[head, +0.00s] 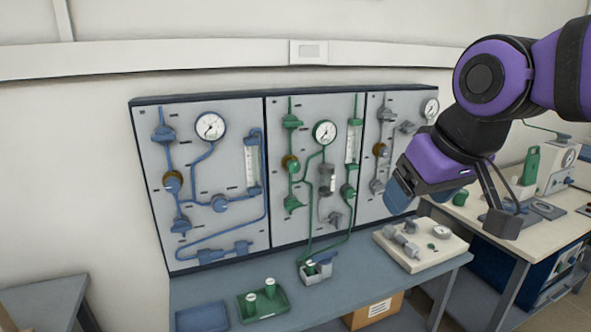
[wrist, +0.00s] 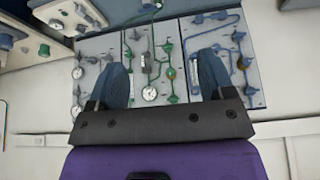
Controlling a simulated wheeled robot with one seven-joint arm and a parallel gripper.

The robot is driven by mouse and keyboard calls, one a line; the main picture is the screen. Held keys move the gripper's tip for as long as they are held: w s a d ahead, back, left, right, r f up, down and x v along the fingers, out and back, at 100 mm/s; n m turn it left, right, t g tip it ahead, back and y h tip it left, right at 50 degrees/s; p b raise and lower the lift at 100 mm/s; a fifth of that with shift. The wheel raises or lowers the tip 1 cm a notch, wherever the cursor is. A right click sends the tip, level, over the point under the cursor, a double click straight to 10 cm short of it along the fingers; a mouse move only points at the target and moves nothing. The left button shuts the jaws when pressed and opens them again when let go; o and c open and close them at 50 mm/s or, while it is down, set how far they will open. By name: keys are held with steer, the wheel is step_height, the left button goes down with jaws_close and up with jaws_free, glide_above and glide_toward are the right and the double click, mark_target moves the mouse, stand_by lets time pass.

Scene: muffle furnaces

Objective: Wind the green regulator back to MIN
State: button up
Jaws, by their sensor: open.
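The left panel (head: 235,180) carries blue piping and a similar regulator (head: 172,181). The bench (head: 330,300) below holds a green tray (head: 263,302), a blue tray (head: 202,317) and a pale board of fittings (head: 420,245). The space before the middle panel looks clear.

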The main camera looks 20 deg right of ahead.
steer(key=w+n+t, duration=0.1)
steer(key=w+t, duration=0.2)
steer(key=w, duration=1.3)
steer(key=n+t+y, duration=0.1)
steer(key=n+t, duration=0.1)
steer(key=t, duration=0.4)
glide_toward(295, 167)
steer(key=s+a+r, duration=0.3)
steer(key=s+r, duration=0.1)
steer(key=s, duration=0.2)
steer(key=w+d+f+t, duration=0.3)
steer(key=w+f+t, duration=0.1)
steer(key=w+f, duration=0.25)
steer(key=shift+m, duration=0.4)
steer(key=w, duration=1)
steer(key=shift+a+f, duration=0.35)
steer(key=c, duration=0.9)
steer(key=shift+c, duration=0.2)
